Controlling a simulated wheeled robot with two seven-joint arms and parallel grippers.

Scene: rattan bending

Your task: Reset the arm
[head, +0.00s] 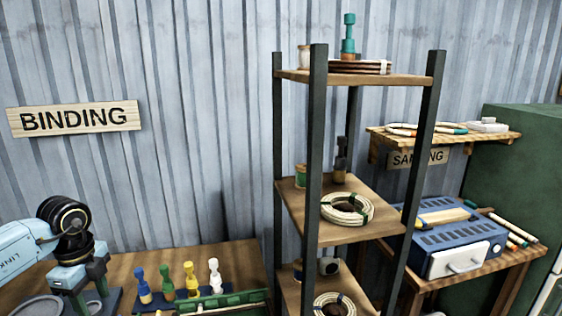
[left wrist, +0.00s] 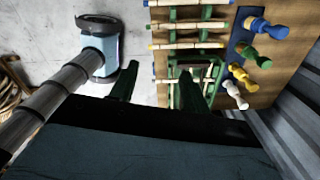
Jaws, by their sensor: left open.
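My left arm comes in at the lower left of the head view. Its gripper (head: 92,290) points down over the left end of the wooden bench (head: 130,266). In the left wrist view the two dark green fingers of this gripper (left wrist: 158,75) stand apart with nothing held between them. Beyond them lies a frame of green bars and pale rods (left wrist: 190,45) at the bench edge. The finger on the right overlaps this frame in the picture; I cannot tell whether they touch. My right arm and gripper do not show.
Blue, green, yellow and white pegs (head: 190,279) stand on the bench right of my left gripper. A tall shelf (head: 318,150) with rattan coils (head: 347,209) rises in the middle. A blue machine (head: 452,237) sits on another table at right. Grey floor (left wrist: 50,40) shows beside the bench.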

